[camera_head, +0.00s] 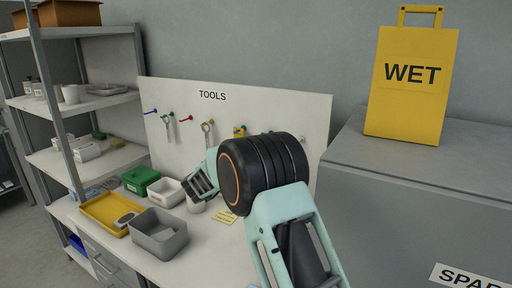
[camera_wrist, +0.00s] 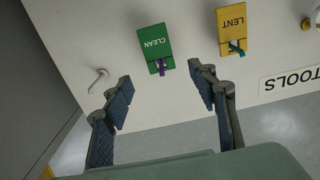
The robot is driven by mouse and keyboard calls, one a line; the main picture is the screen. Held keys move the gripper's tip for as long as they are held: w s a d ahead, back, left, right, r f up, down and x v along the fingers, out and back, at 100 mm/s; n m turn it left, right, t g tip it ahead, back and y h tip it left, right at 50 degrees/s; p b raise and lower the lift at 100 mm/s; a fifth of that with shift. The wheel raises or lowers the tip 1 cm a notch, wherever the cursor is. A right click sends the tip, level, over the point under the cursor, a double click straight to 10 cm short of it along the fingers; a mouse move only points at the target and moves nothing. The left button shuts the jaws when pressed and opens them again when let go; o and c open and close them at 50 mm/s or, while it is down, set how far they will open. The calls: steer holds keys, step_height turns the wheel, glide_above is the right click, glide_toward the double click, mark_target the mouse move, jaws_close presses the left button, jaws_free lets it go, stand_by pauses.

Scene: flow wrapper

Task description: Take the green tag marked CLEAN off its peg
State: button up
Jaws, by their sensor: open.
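The green tag marked CLEAN (camera_wrist: 154,45) hangs on the white board in the wrist view, its text upside down there. A purple peg (camera_wrist: 162,68) shows at its edge. My gripper (camera_wrist: 161,79) is open and empty. The tag appears just beyond the gap between its fingertips, with no visible contact. In the head view, my gripper (camera_head: 200,183) is in front of the tools board (camera_head: 225,110), and the green tag cannot be made out there; my arm covers part of the board.
A yellow LENT tag (camera_wrist: 232,29) hangs beside the green one, and a bare pale hook (camera_wrist: 98,80) is on its other side. Below the board are a green box (camera_head: 141,180), a grey bin (camera_head: 159,236) and a yellow tray (camera_head: 108,212). A grey cabinet (camera_head: 400,180) stands at right.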

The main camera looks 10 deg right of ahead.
steer(key=p+x, duration=0.1)
steer(key=x, duration=0.8)
steer(key=c, duration=1.2)
steer(key=shift+c, duration=0.2)
steer(key=shift+r+p, duration=0.5)
steer(key=shift+p, duration=0.15)
steer(key=shift+s+a, duration=0.1)
steer(key=v, duration=0.8)
steer(key=shift+s+b, duration=0.3)
steer(key=shift+b, duration=0.1)
stand_by(0.4)
steer(key=shift+a, duration=0.15)
